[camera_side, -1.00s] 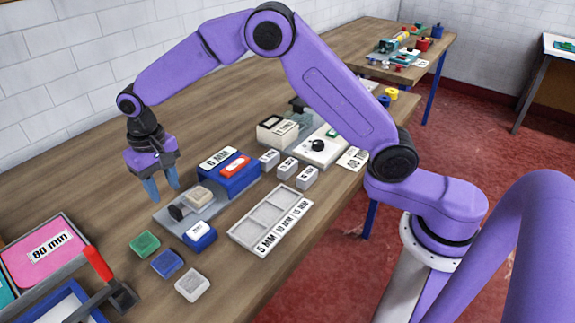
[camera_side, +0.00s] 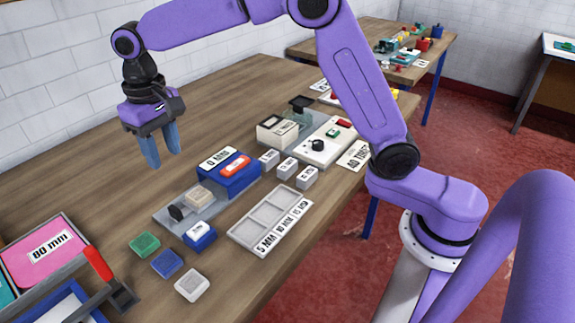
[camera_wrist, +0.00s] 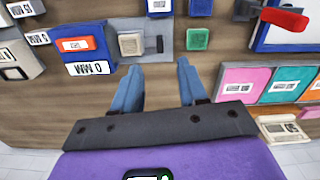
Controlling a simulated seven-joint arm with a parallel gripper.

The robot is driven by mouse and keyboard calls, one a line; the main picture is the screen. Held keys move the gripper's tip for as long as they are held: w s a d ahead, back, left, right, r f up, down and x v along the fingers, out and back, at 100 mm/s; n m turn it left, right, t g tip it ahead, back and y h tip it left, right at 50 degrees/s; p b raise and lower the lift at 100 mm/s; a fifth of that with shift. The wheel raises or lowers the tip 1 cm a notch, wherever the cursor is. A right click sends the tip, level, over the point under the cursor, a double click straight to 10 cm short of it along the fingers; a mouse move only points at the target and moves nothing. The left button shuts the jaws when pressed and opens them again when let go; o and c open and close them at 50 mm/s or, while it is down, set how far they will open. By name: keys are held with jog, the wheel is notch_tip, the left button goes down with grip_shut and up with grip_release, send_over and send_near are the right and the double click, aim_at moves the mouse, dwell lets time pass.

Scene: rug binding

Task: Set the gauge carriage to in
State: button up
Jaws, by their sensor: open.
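The gauge is a grey plate (camera_side: 211,213) beside a blue block (camera_side: 240,180) that has a red top piece and a "0 MM" label. A beige block (camera_side: 199,195) sits on the plate, with a black knob (camera_side: 176,212) at the plate's left part. I cannot tell for certain which piece is the carriage. In the wrist view the beige block (camera_wrist: 130,44) and black knob (camera_wrist: 160,44) lie just beyond my fingertips. My gripper (camera_side: 162,160) is open and empty, above the table and apart from the gauge. It also shows in the wrist view (camera_wrist: 157,68).
A blue piece (camera_side: 200,237) stands at the plate's front. Green (camera_side: 145,244), blue (camera_side: 167,263) and white (camera_side: 192,285) blocks lie nearby. A compartment tray (camera_side: 265,215) is to the right. A red-handled tool (camera_side: 98,263) stands at left.

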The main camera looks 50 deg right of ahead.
jog(key=s+d+n, duration=0.3)
jog(key=s+d, duration=0.2)
jog(key=s, duration=0.5)
jog(key=s+d+f+n, duration=0.1)
jog(key=s+d+n, duration=0.3)
jog(key=s, duration=0.7)
jog(key=shift+s+d, duration=0.2)
jog(key=shift+d, duration=0.4)
jog(key=shift+w, duration=0.1)
jog(key=m, duration=0.8)
send_over(174, 208)
notch_tip(174, 208, down, 17)
jog(key=shift+a+r, duration=0.1)
jog(key=shift+r, duration=0.1)
jog(key=shift+c, duration=0.3)
grip_shut()
